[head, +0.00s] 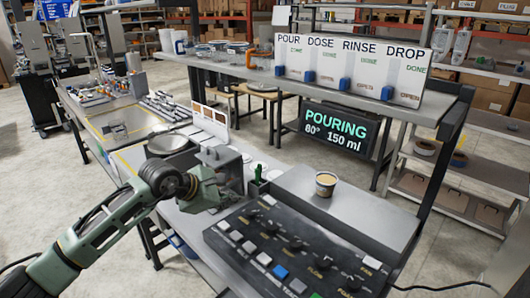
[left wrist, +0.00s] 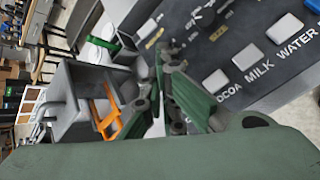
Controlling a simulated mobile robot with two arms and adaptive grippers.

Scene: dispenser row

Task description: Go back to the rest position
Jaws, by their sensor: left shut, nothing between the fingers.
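My left gripper (head: 207,188) is in the head view, at the left end of the dispenser row, close to a grey metal box (head: 228,170). In the left wrist view its green fingers (left wrist: 163,72) are together with nothing between them. They are beside the black button panel (left wrist: 232,45); I cannot tell whether they touch anything. The panel (head: 290,250) in the head view has a row of white buttons and one blue one. A cup with tan contents (head: 326,184) stands on the grey ledge behind the panel. My right gripper is in neither view.
A sign (head: 337,128) reads "POURING 80° 150 ml". Above it is a board (head: 350,70) with four labels and blue sliders. A green-handled item (head: 258,174) stands near the grey box. An orange part (left wrist: 104,110) shows beside the fingers. Floor (head: 70,200) is clear at left.

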